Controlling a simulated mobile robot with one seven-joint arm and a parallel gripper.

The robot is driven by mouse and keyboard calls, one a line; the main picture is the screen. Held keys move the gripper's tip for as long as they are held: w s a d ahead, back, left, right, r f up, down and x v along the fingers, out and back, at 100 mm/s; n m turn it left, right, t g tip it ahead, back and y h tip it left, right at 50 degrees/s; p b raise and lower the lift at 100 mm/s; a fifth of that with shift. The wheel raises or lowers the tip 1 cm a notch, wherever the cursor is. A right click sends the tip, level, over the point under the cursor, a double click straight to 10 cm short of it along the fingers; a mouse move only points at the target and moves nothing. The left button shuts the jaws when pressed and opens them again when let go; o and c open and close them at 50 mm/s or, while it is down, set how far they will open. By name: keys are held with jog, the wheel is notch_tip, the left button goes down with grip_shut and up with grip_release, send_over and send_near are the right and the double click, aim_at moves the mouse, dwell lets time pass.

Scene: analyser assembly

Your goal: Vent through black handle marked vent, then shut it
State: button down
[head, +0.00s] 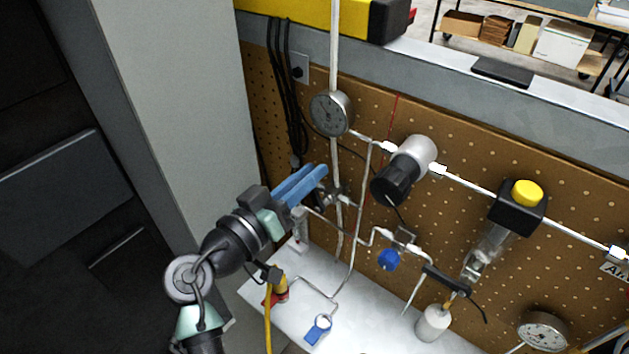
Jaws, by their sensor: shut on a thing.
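My gripper (322,181), with blue fingers, reaches in from the lower left to a small metal valve (338,197) on the upright tube. The fingers are shut on a dark handle at this valve, and they hide most of it. No vent marking can be read there, and I cannot tell the handle's angle. Another black lever (446,281) lies slantwise across the thin tubing to the right, apart from my gripper. No marking can be read on it either.
A pressure gauge (331,113), a black-knobbed regulator (403,172), a blue round knob (389,259) and a yellow-topped black box (521,205) are on the pegboard side. A grey column (185,110) stands left.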

jog(key=shift+w+a+f+n+b, duration=0.2)
jog(key=shift+a+f+n, duration=0.25)
jog(key=shift+n, duration=0.75)
jog(key=shift+w+a+f+n+b, duration=0.1)
jog(key=shift+w+a+f+n, duration=0.25)
jog(key=shift+n, duration=0.85)
jog(key=shift+w+a+f+n+b, duration=0.1)
jog(key=shift+w+a+f+n, duration=0.3)
jog(key=shift+n, duration=0.8)
jog(key=shift+s+f, duration=0.15)
jog(key=c, duration=0.8)
grip_release()
jog(key=b+v, duration=0.2)
jog(key=v, duration=1.1)
